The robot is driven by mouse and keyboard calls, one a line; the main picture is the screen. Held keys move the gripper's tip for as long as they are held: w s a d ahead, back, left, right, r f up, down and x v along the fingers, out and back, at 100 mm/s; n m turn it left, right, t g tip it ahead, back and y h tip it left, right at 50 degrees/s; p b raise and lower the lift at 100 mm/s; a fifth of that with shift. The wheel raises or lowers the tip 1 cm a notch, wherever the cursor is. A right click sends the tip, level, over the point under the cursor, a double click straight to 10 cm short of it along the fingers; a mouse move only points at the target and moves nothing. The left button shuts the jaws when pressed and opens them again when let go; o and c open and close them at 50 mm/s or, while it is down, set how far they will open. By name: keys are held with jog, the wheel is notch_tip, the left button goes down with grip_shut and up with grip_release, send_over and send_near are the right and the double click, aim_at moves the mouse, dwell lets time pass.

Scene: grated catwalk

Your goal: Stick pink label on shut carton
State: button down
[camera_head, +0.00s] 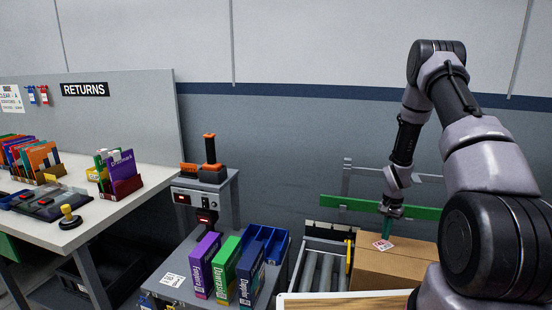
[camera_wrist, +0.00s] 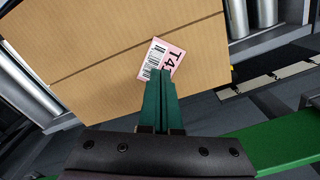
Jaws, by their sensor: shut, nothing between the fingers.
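The carton (camera_head: 394,265) is brown, shut along its top seam, and sits at the right by the rollers. It fills the upper part of the wrist view (camera_wrist: 95,40). The pink label (camera_head: 382,245), printed with a barcode and "T4" text, lies on the carton near one edge; it also shows in the wrist view (camera_wrist: 163,53). My gripper (camera_head: 386,232) points down at the label with its green fingers together and empty. In the wrist view the fingertips (camera_wrist: 161,75) overlap the label's lower part; I cannot tell whether they touch it.
A roller conveyor (camera_head: 318,270) lies left of the carton, with a green rail (camera_head: 350,204) behind. A grey stand (camera_head: 172,281) holds purple, green and blue boxes and a blue bin (camera_head: 266,240). The returns table (camera_head: 115,207) with books stands at the far left.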

jog(key=shift+r, duration=2.2)
jog(key=shift+s, duration=0.1)
